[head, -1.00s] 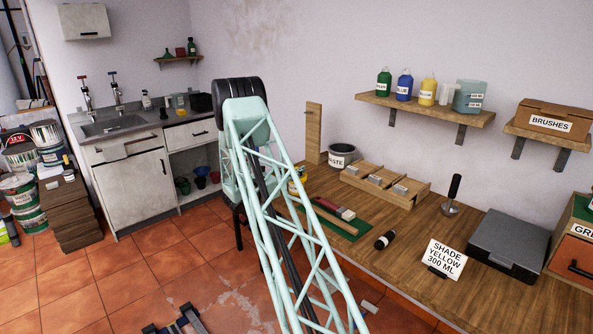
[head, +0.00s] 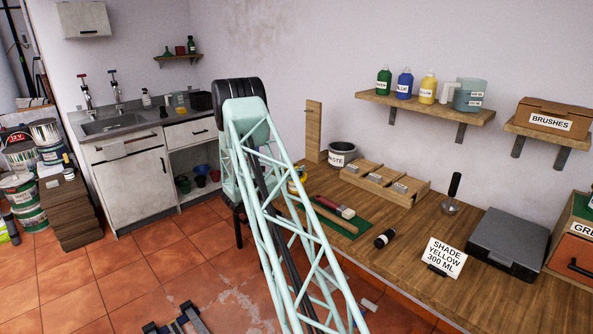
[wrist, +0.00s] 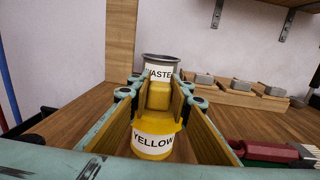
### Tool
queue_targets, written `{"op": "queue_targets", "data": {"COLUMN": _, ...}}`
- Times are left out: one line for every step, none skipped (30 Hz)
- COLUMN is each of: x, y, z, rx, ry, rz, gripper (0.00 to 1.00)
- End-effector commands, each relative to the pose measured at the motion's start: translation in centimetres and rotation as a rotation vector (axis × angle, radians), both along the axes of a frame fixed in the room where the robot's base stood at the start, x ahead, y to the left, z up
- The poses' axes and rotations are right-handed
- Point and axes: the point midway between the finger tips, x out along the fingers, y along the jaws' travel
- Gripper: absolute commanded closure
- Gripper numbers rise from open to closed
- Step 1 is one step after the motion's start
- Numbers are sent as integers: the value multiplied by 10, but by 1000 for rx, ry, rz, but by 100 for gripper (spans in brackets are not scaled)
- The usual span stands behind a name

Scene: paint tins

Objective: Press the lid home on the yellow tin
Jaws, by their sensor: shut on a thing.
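The yellow tin (wrist: 152,146), labelled YELLOW, stands upright on the wooden bench in the wrist view. In the head view the tin (head: 299,180) is mostly hidden behind my arm. A yellow lid (wrist: 157,125) with a raised block-like grip (wrist: 158,97) is at the tin's top. I cannot tell whether it is fully seated or sits slightly proud. My gripper (wrist: 157,92) is shut on the lid's grip, its two long fingers on either side, above the tin.
A grey WASTE pot (wrist: 160,66) stands just behind the tin. A wooden rack (head: 385,183) is to the right. A brush (head: 335,208) lies on a green mat (head: 350,229).

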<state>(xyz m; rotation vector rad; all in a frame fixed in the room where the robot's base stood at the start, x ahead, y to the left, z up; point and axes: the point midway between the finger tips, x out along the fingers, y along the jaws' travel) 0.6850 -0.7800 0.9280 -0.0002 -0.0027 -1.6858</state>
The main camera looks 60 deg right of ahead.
Motion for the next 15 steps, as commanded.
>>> {"op": "queue_targets", "data": {"x": 0, "y": 0, "z": -2, "rx": 2, "ry": 2, "rz": 0, "gripper": 80}}
{"op": "queue_targets", "data": {"x": 0, "y": 0, "z": -2, "rx": 3, "ry": 2, "rz": 0, "gripper": 77}}
{"op": "queue_targets", "data": {"x": 0, "y": 0, "z": -2, "rx": 3, "ry": 2, "rz": 0, "gripper": 74}}
{"op": "queue_targets", "data": {"x": 0, "y": 0, "z": -2, "rx": 3, "ry": 2, "rz": 0, "gripper": 71}}
{"op": "queue_targets", "data": {"x": 0, "y": 0, "z": -2, "rx": 2, "ry": 2, "rz": 0, "gripper": 68}}
{"op": "queue_targets", "data": {"x": 0, "y": 0, "z": -2, "rx": 2, "ry": 2, "rz": 0, "gripper": 66}}
{"op": "queue_targets", "data": {"x": 0, "y": 0, "z": -2, "rx": 2, "ry": 2, "rz": 0, "gripper": 66}}
{"op": "queue_targets", "data": {"x": 0, "y": 0, "z": -2, "rx": 2, "ry": 2, "rz": 0, "gripper": 66}}
{"op": "queue_targets", "data": {"x": 0, "y": 0, "z": -2, "rx": 2, "ry": 2, "rz": 0, "gripper": 66}}
{"op": "queue_targets", "data": {"x": 0, "y": 0, "z": -2, "rx": 2, "ry": 2, "rz": 0, "gripper": 66}}
{"op": "queue_targets", "data": {"x": 0, "y": 0, "z": -2, "rx": 2, "ry": 2, "rz": 0, "gripper": 66}}
{"op": "queue_targets", "data": {"x": 0, "y": 0, "z": -2, "rx": 2, "ry": 1, "rz": 0, "gripper": 66}}
{"op": "queue_targets", "data": {"x": 0, "y": 0, "z": -2, "rx": 2, "ry": 2, "rz": 0, "gripper": 66}}
{"op": "queue_targets", "data": {"x": 0, "y": 0, "z": -2, "rx": 2, "ry": 2, "rz": 0, "gripper": 66}}
{"op": "queue_targets", "data": {"x": 0, "y": 1, "z": -2, "rx": 2, "ry": 2, "rz": 0, "gripper": 66}}
